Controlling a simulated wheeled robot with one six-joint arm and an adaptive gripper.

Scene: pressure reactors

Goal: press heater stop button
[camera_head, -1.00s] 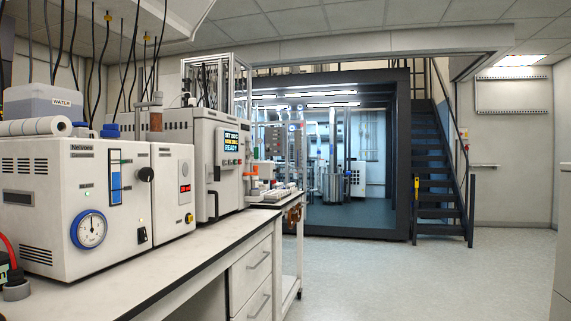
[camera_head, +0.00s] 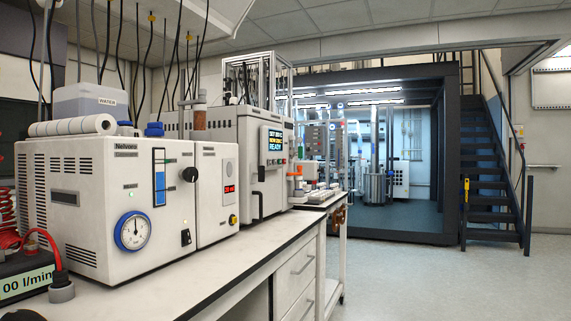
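No part in view can be made out for certain as the heater stop button. A white box unit (camera_head: 92,220) stands on the bench at the left, with a round blue-rimmed gauge, a black knob and a black switch. Beside it is a narrower white module (camera_head: 216,190) with a small red display (camera_head: 229,189) and a small yellow-and-dark button or knob (camera_head: 233,220) low on its front. Its label is too small to read. Farther back, a larger white instrument (camera_head: 262,160) has a screen (camera_head: 272,145) showing "READY". My gripper is not in view.
The white bench top (camera_head: 205,275) has a dark front edge and is bare before the units. A flow meter (camera_head: 28,283) with a red hose sits at the near left. Open floor (camera_head: 430,285) lies to the right. A dark-framed enclosure and stairs (camera_head: 488,180) stand behind.

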